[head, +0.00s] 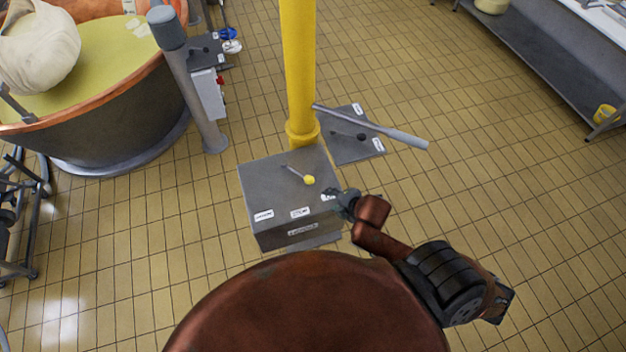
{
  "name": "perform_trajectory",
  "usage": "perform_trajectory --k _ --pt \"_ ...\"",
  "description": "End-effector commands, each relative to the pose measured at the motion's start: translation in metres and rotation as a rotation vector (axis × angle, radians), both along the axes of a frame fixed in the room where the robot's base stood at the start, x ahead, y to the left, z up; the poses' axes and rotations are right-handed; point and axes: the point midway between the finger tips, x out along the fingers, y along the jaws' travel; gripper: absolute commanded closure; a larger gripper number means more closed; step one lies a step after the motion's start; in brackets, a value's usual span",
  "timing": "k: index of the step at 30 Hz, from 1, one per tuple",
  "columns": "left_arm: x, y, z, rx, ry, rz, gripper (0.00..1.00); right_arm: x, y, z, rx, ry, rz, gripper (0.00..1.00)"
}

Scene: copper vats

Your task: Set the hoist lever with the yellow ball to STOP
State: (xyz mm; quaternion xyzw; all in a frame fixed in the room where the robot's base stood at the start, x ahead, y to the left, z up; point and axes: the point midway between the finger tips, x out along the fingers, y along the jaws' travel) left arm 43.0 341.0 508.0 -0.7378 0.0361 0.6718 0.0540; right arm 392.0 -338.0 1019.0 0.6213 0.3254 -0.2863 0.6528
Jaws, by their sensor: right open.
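The hoist lever is a thin rod ending in a yellow ball (309,180). It lies over the top of a grey box (262,188), with the ball toward the lower right. Small white labels sit along the top's front edge: one at left (264,215), one in the middle (300,212), and one at right partly behind my gripper. Their words are too small to read. My right gripper (340,201) is open at the box's front right corner, right of and below the ball, apart from it. My left gripper is not in view.
A yellow post (299,75) rises behind the box. Behind right, a second grey panel (345,152) has a black-knobbed lever, and a long grey lever (370,125) sticks out above it. A copper vat (110,110) and grey post (190,90) stand at left.

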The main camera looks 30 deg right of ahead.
Motion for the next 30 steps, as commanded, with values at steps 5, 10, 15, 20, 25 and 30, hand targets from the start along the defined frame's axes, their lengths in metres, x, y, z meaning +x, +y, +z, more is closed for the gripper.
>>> perform_trajectory --k 5,10,15,20,25,30 --pt "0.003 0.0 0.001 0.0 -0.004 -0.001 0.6 0.035 0.004 0.015 -0.387 -0.115 0.578 0.6" --pt "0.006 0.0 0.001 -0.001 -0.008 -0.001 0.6 0.052 0.0 0.026 -0.733 -0.216 1.052 0.6" --pt "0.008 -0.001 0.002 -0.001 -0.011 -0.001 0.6 0.059 -0.008 0.034 -0.959 -0.28 1.338 0.6" --pt "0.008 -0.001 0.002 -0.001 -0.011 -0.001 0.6 0.062 -0.011 0.035 -1.041 -0.304 1.441 0.6" --pt "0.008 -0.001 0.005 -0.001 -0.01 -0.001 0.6 0.073 -0.007 0.025 -1.05 -0.31 1.448 0.6" --pt "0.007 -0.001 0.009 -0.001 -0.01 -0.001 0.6 0.09 -0.001 0.008 -1.048 -0.31 1.446 0.6"
